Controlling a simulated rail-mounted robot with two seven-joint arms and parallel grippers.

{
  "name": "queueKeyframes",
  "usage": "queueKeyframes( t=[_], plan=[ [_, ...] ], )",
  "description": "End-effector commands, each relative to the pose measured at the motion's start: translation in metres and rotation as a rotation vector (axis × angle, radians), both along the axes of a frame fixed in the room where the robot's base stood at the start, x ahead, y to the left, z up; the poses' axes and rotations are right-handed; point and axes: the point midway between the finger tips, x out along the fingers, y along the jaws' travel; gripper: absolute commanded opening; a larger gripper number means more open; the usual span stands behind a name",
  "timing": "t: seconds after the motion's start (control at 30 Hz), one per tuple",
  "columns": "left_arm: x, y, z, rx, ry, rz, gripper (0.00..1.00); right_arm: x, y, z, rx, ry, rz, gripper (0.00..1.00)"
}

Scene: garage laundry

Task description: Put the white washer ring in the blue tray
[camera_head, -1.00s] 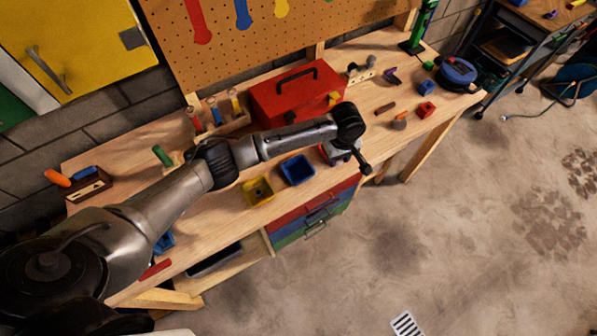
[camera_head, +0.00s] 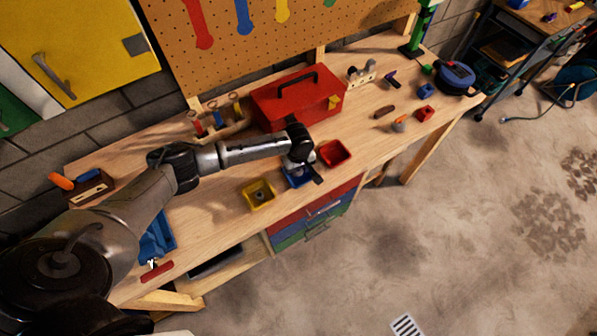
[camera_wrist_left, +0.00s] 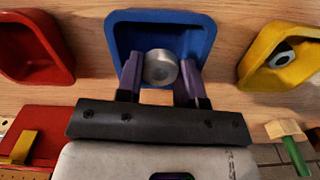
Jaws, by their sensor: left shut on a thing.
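My left gripper (camera_head: 302,168) is over the blue tray (camera_head: 292,181), partly hiding it in the head view. In the left wrist view, the left gripper (camera_wrist_left: 160,75) is shut on a pale grey-white round piece, the white washer ring (camera_wrist_left: 160,67), between its purple fingers. The ring shows against the blue tray (camera_wrist_left: 122,38), within its outline. I cannot tell whether it touches the tray floor, and its hole is not clear. My right gripper is not in view.
A red tray (camera_head: 334,153) and a yellow tray (camera_head: 257,194) flank the blue tray; the yellow one holds a grey ring-like part (camera_wrist_left: 281,58). A red toolbox (camera_head: 290,103) stands behind. A green-handled hammer (camera_wrist_left: 290,145) shows in the wrist view.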

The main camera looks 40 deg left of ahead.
Motion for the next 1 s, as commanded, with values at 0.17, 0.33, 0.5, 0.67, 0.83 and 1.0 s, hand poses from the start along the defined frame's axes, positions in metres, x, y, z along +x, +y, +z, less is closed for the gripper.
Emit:
queueKeyframes(
  t=[0.17, 0.33, 0.5, 0.67, 0.83, 1.0],
  plan=[
    [0.000, -0.001, -0.022, -0.001, 0.000, 0.000, 0.09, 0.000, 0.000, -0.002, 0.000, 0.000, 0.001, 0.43],
    [0.001, 0.000, -0.029, 0.000, -0.001, 0.000, 0.09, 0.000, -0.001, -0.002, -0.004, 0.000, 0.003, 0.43],
    [0.000, -0.001, -0.028, 0.000, -0.001, 0.000, 0.09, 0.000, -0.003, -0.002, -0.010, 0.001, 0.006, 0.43],
    [0.000, -0.001, -0.031, 0.000, -0.001, 0.000, 0.09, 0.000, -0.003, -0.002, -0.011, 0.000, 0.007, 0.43],
    [0.000, -0.001, -0.032, 0.000, -0.001, 0.000, 0.45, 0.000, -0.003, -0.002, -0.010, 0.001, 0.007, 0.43],
    [0.000, -0.001, -0.032, 0.000, -0.001, 0.000, 0.45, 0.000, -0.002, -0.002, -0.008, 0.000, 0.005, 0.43]
  ],
)
